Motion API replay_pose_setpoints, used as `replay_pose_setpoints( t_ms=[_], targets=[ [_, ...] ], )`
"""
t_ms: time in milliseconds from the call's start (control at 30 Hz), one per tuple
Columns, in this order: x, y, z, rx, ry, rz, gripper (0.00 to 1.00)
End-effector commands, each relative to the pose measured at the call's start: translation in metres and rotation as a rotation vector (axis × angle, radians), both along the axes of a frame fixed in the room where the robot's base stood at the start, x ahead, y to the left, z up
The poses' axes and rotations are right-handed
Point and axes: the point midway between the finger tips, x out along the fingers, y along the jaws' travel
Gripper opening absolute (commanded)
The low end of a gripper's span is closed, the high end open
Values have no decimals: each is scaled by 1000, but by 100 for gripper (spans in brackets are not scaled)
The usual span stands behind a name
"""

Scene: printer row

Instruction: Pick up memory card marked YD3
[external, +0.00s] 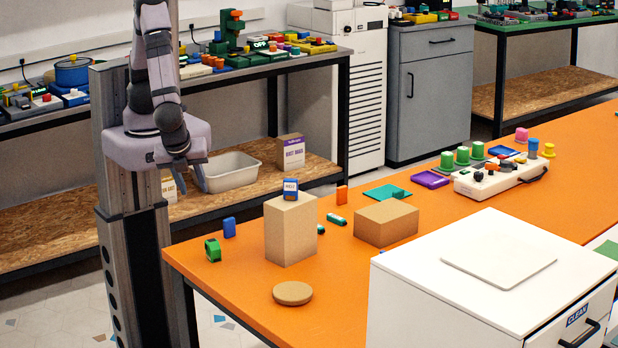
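A small blue card-like piece with a white label (290,189) stands upright on top of the taller cardboard block (290,230) on the orange table. Its lettering is too small to read, so I cannot tell whether it is the memory card marked YD3. Other small upright pieces stand nearby: a blue one (229,228) to the left and an orange one (342,194) to the right; I see no readable mark on them. My gripper (187,187) hangs at the upper left, off the table and well away from these pieces. Its fingers look apart, with nothing visible between them.
A white power-strip-like unit (500,178) lies farther right. A white cabinet (470,290) stands at the front right. The front-left tabletop is mostly clear.

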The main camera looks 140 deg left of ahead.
Motion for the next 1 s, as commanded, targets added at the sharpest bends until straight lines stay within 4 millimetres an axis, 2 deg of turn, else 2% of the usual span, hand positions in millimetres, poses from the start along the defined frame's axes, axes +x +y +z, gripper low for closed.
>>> replay_pose_setpoints(
  t_ms=[33, 100, 400, 600, 767, 1000],
  targets=[
    [3, 1, -17, 49, 60, -89, 33],
    [10, 4, -29, 123, 135, -210, 33],
    [47, 4, -69, 415, 360, -615, 33],
    [61, -1, -80, 516, 416, -736, 33],
    [65, -2, -81, 539, 425, -762, 33],
    [64, 10, -84, 540, 430, -760, 33]
  ],
)
